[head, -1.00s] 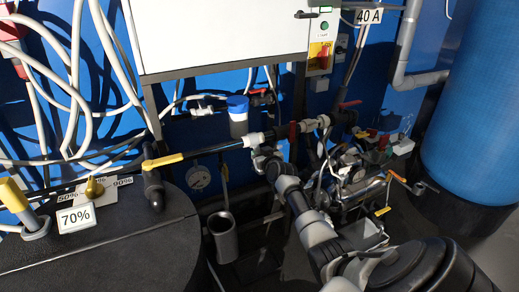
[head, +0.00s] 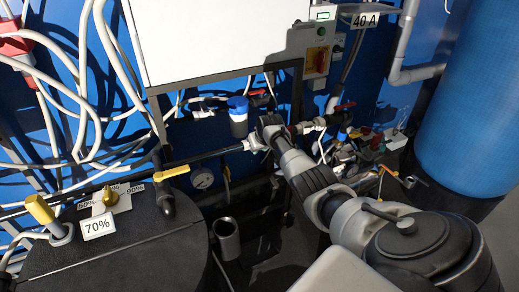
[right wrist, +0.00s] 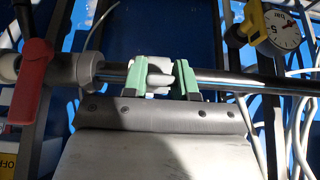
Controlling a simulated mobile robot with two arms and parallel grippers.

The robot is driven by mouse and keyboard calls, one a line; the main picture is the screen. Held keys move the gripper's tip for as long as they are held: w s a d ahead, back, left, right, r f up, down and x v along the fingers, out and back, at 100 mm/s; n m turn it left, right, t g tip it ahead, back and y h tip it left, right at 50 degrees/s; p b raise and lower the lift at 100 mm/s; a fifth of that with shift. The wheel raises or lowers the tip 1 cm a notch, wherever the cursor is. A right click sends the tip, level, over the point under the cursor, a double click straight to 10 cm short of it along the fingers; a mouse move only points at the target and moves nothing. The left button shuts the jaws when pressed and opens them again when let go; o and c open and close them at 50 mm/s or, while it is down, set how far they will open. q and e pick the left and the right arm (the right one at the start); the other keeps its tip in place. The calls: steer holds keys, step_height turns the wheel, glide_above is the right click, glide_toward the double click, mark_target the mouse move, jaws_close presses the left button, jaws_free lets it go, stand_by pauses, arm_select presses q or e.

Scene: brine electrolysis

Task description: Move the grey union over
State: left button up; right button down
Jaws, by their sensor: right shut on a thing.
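The grey union (right wrist: 158,72) is a light grey fitting on a thin, dark, shiny pipe (right wrist: 215,80) in the right wrist view. My right gripper (right wrist: 160,78) has its green fingertips on either side of the union and is shut on it. In the head view my right arm reaches in from the lower right. Its wrist (head: 270,127) covers part of the pipe run. A light piece (head: 256,143) shows at the pipe just left of the wrist. My left gripper is not in view.
A red-handled valve (right wrist: 33,82) stands left of the union and a round gauge (right wrist: 286,30) at the upper right. In the head view, a black tank (head: 120,255), yellow-handled valve (head: 172,173), grey cup (head: 227,240) and white cabinet (head: 215,35) surround the arm.

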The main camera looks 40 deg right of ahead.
steer(key=shift+w+d+r+g+y+b, duration=0.1)
steer(key=shift+w+r+g+y+b, duration=0.15)
steer(key=shift+g+b, duration=0.75)
steer(key=shift+w+d+r+g+y+b, duration=0.15)
steer(key=shift+g+b, duration=0.25)
steer(key=shift+b, duration=1.2)
steer(key=shift+w+r+g+b, duration=0.15)
steer(key=shift+r+g+b, duration=0.35)
steer(key=shift+b, duration=0.75)
steer(key=c, duration=0.9)
jaws_free()
